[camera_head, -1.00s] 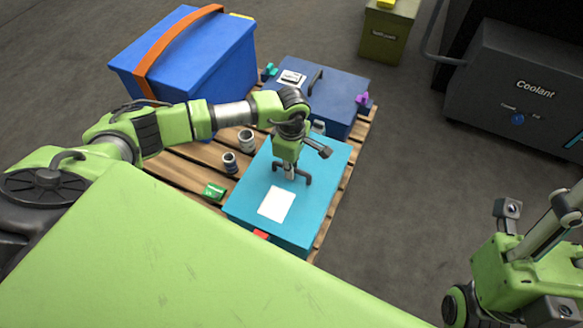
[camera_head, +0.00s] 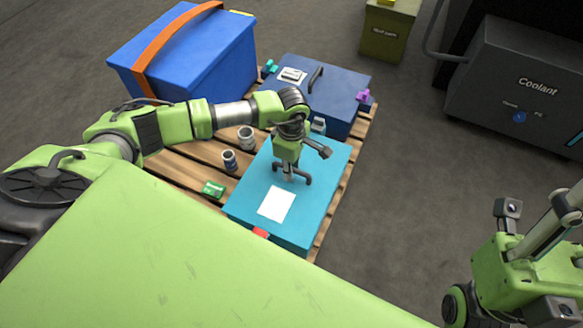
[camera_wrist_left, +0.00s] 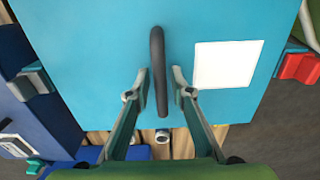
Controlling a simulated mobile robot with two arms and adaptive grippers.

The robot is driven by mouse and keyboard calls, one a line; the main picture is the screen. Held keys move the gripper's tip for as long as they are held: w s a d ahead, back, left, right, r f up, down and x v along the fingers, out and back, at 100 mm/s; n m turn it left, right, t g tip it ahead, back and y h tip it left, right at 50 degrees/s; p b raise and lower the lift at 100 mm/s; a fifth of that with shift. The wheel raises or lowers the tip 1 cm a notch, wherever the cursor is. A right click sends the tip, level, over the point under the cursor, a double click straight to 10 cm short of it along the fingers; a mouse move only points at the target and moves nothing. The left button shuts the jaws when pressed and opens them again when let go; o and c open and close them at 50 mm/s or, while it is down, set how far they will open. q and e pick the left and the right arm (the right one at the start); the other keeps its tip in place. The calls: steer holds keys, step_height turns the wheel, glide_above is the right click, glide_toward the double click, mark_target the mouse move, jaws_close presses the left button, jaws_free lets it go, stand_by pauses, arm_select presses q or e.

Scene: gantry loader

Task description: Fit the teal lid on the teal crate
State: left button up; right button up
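The teal lid (camera_head: 312,208) lies over the teal crate (camera_head: 290,244) at the pallet's front; no clear gap shows between them. The lid has a dark bar handle (camera_wrist_left: 158,60) and a white label (camera_wrist_left: 226,64). My left gripper (camera_head: 288,179) is at the handle, pointing down. In the left wrist view its two fingertips (camera_wrist_left: 160,86) stand on either side of the handle, with a small gap showing, so it looks open around it. A red latch (camera_head: 261,232) shows on the crate's near side. My right gripper's fingers cannot be made out at the lower right.
A dark blue crate (camera_head: 338,82) stands just behind the teal one. A big blue box (camera_head: 205,65) with an orange strap is at the back left. Two cans (camera_head: 230,161) and a green packet (camera_head: 213,189) lie on the wooden pallet (camera_head: 177,176).

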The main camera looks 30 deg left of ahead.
stand_by(0.3)
arm_select(q)
step_height(320, 180, up, 12)
stand_by(0.5)
stand_by(0.4)
